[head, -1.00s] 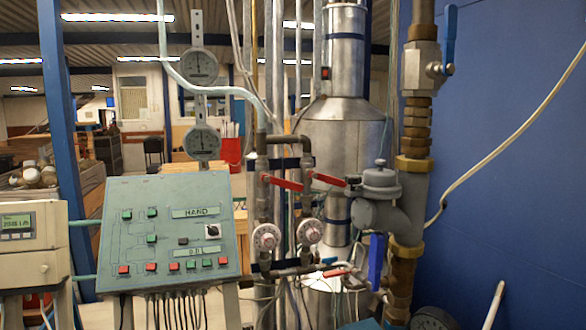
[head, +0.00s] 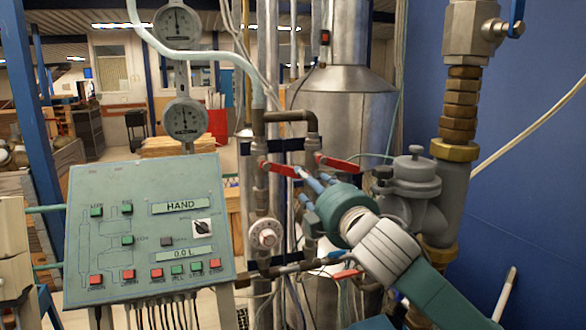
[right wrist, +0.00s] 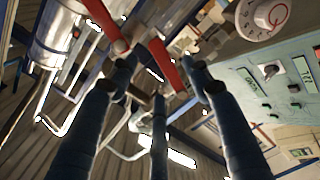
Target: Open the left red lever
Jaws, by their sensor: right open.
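The left red lever (head: 279,169) sits on the left pipe, slanting slightly down to the right. The right red lever (head: 338,163) sits on the neighbouring pipe. My right gripper (head: 307,181) comes in from the lower right, its fingertips at the right end of the left lever. In the right wrist view the left lever (right wrist: 170,68) reaches between the spread fingers of my open gripper (right wrist: 160,84). The right lever (right wrist: 103,22) is beyond the left finger there. Whether a finger touches the left lever, I cannot tell. My left gripper is out of view.
A control panel (head: 105,255) stands at the left. A white dial knob (head: 264,236) sits below the left lever. A grey valve body (head: 415,178) and thick pipe (head: 455,200) stand close to my right arm. Two round gauges (head: 184,119) hang above the panel.

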